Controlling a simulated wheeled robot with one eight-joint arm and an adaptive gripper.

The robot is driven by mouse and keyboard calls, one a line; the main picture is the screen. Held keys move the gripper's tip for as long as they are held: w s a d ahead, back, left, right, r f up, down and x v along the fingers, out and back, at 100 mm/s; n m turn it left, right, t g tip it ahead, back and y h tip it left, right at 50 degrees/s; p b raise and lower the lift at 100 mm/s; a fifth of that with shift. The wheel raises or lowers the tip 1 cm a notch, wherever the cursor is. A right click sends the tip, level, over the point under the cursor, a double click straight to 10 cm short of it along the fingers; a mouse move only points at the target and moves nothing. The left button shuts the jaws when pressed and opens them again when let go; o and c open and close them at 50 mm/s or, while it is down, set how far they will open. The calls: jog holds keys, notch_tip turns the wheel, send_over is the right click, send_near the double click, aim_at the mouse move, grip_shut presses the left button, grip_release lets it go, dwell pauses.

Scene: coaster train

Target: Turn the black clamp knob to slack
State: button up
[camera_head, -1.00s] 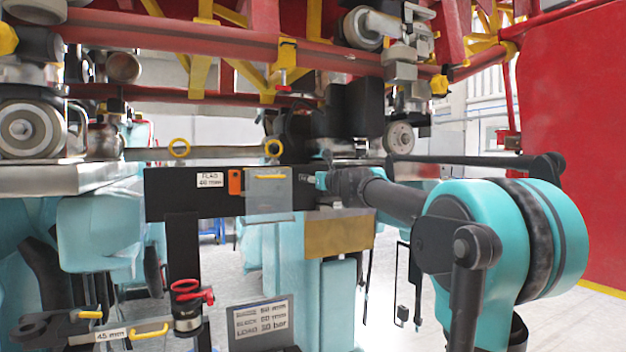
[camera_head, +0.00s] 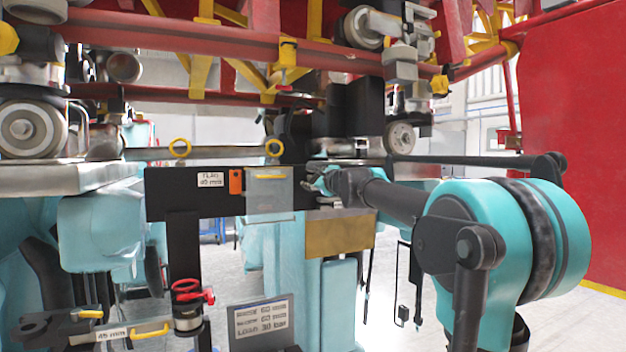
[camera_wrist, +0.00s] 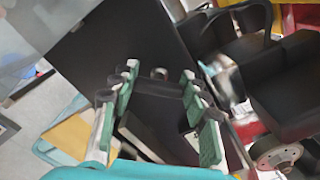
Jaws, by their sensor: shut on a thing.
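My gripper (camera_head: 318,182) reaches in from the right in the head view, at the right end of a black plate. In the wrist view, the green-padded fingers of my gripper (camera_wrist: 160,95) stand on both sides of a dark piece, which I take to be the black clamp knob (camera_wrist: 160,87). My gripper is shut on it. A small grey round end shows just beyond it. The knob's pointer or marking cannot be made out, and in the head view the fingers and wrist hide it.
The black plate (camera_head: 160,195) carries an orange tag (camera_head: 235,181) and a clear flap. Red coaster track (camera_head: 210,40) with wheels hangs just above. A brass-coloured block (camera_head: 340,235) sits below my gripper. A red-handled valve (camera_head: 190,290) and a sign (camera_head: 262,322) stand lower down.

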jog(key=n, duration=0.4)
jog(key=shift+f+n, duration=0.1)
jog(key=shift+n, duration=0.2)
jog(key=n, duration=0.4)
jog(key=shift+a+f, duration=0.1)
dwell(0.4)
jog(key=o, duration=1.2)
jog(key=shift+c, duration=0.2)
jog(key=v, duration=1.2)
